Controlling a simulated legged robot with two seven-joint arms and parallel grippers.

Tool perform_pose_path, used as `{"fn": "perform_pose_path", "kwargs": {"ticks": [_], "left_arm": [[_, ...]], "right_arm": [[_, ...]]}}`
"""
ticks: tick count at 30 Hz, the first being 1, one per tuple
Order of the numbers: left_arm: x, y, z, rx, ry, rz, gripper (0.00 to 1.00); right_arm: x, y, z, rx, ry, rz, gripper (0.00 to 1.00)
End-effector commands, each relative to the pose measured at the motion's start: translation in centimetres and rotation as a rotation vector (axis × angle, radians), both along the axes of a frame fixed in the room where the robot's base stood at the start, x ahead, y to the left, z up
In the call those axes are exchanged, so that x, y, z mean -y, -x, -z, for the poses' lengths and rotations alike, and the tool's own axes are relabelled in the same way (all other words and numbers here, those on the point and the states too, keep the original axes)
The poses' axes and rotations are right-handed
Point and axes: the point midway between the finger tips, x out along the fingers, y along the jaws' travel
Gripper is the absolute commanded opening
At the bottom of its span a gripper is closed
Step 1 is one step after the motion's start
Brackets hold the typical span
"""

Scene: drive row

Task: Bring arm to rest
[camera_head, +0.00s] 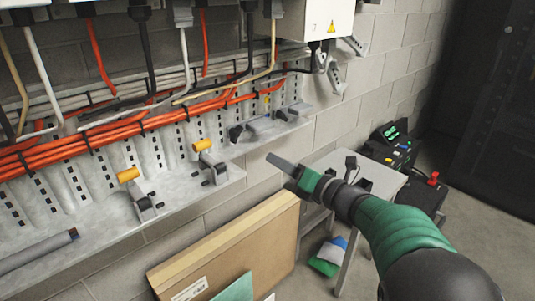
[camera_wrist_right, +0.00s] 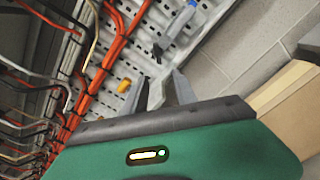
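My right arm, in a green sleeve, comes in from the lower right of the head view. Its gripper (camera_head: 280,163) is in the air in front of the wall, left of a small grey table and above a leaning cardboard panel. In the right wrist view the two grey fingers (camera_wrist_right: 160,90) stand apart with a gap between them, and I see nothing held. My left gripper is not in view.
A metal ledge (camera_head: 95,238) with orange-handled levers (camera_head: 203,146) runs along the wall below orange cables (camera_head: 110,128). The cardboard panel (camera_head: 235,245) leans below. The grey table (camera_head: 338,165) and a control box (camera_head: 392,145) stand near the arm.

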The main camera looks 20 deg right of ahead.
Motion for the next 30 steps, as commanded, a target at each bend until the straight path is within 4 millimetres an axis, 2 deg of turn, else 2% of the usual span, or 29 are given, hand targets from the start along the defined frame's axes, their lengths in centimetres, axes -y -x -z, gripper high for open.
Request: {"fn": "perform_pose_path", "kwargs": {"ticks": [4, 6, 8, 10, 12, 15, 18, 21, 27, 28, 30], "left_arm": [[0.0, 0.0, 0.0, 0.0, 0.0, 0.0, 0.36], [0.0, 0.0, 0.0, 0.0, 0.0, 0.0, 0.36], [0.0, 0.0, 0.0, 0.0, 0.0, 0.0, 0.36], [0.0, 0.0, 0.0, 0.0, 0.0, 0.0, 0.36], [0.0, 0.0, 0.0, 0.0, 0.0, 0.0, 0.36], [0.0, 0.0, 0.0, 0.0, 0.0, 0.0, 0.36], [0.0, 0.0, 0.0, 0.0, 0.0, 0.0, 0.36], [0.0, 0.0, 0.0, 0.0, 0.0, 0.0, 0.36], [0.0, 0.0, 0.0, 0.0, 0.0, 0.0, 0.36], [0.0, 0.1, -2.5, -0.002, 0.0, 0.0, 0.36], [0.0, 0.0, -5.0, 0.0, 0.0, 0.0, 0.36]], "right_arm": [[0.1, -0.1, 0.2, -0.012, -0.023, 0.012, 0.34], [0.6, -0.4, 1.2, -0.069, -0.131, 0.071, 0.34], [1.3, -0.5, 3.4, -0.17, -0.321, 0.174, 0.34], [2.0, 0.2, 7.9, -0.343, -0.653, 0.358, 0.34], [1.7, 2.8, 13.6, -0.533, -1.014, 0.585, 0.34], [0.0, 7.5, 20.0, -0.72, -1.381, 0.874, 0.34], [-2.1, 12.3, 24.3, -0.835, -1.616, 1.127, 0.34], [-4.2, 16.9, 27.2, -0.905, -1.777, 1.358, 0.34], [-8.2, 25.7, 30.7, -0.954, -1.972, 1.812, 0.34], [-8.1, 25.4, 28.1, -0.951, -1.976, 1.803, 0.34], [-8.0, 25.3, 25.5, -0.95, -1.973, 1.796, 0.34]]}}
